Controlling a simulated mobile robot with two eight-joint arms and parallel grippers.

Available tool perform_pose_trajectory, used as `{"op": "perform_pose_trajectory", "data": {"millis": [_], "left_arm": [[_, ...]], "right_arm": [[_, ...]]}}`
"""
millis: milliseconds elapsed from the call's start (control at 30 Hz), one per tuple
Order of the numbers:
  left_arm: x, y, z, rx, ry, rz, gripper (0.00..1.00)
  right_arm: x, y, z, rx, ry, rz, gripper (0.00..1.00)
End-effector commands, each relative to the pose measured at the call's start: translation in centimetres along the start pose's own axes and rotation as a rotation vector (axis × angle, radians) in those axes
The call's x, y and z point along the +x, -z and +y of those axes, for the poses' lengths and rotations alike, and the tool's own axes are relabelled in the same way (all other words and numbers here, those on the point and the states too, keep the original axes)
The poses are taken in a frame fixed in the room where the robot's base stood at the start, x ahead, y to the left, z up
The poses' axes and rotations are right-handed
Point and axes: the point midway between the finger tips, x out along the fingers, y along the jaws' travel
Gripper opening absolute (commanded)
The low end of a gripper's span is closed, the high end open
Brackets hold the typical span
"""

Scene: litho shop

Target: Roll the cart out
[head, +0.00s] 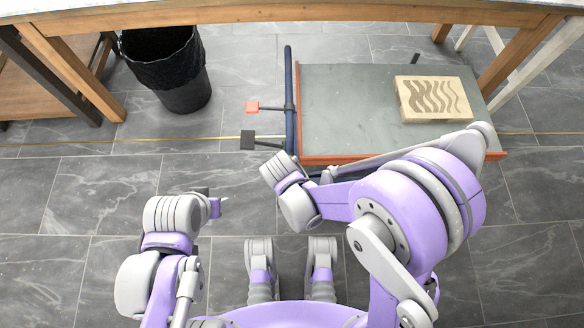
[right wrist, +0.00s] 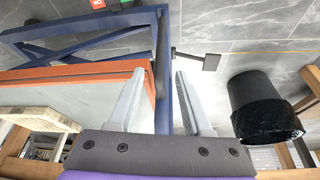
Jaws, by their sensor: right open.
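The cart has a grey top (head: 345,105) with an orange rim and a blue handle bar (head: 290,95) along its left side. It stands partly under the wooden table. A pale block with dark wavy bands (head: 434,98) lies on its top. My right gripper (right wrist: 161,75) is open; in the right wrist view the blue handle bar (right wrist: 161,110) runs between its two fingers, with no clear contact. In the head view the right fingers are hidden by the hand. My left gripper (head: 214,204) is over bare floor, left of the cart; its fingers cannot be made out.
A black bin (head: 170,65) stands left of the cart. A red pedal (head: 253,107) and a dark pedal (head: 249,140) stick out from the cart's left side. Wooden table legs (head: 75,72) stand at left and right. The tiled floor in front (head: 90,205) is clear.

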Motion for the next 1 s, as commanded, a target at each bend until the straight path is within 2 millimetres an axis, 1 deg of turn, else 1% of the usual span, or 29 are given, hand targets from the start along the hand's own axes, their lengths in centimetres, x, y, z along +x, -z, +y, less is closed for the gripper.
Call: {"op": "perform_pose_trajectory", "data": {"millis": [33, 300, 400, 500, 667, 900, 933, 1000], "left_arm": [[0.6, -0.1, 0.0, -0.001, -0.001, -0.001, 0.49], [2.5, -0.6, 0.1, -0.002, -0.002, -0.006, 0.49], [3.0, -0.7, 0.1, -0.003, -0.002, -0.007, 0.49], [3.3, -0.8, 0.1, -0.003, -0.003, -0.008, 0.49], [3.4, -0.8, 0.1, -0.003, -0.003, -0.008, 0.49], [3.4, -0.8, 0.1, -0.003, -0.003, -0.008, 0.49], [3.4, -0.8, 0.1, -0.003, -0.003, -0.008, 0.49], [3.4, -0.8, 0.1, -0.003, -0.003, -0.008, 0.49]], "right_arm": [[1.1, -0.1, 0.0, 0.001, -0.001, -0.001, 0.5], [6.4, -0.1, 0.0, 0.001, 0.0, -0.001, 0.5], [7.8, 0.0, 0.1, 0.001, 0.0, -0.001, 0.5], [8.8, 0.0, 0.0, 0.0, 0.0, -0.001, 0.5], [9.5, 0.0, 0.0, 0.0, 0.0, 0.0, 0.5], [9.5, 0.0, 0.0, -0.001, 0.0, 0.0, 0.5], [9.5, 0.0, 0.0, -0.001, 0.0, 0.0, 0.46], [9.5, 0.0, 0.0, -0.001, 0.0, 0.0, 0.33]]}}
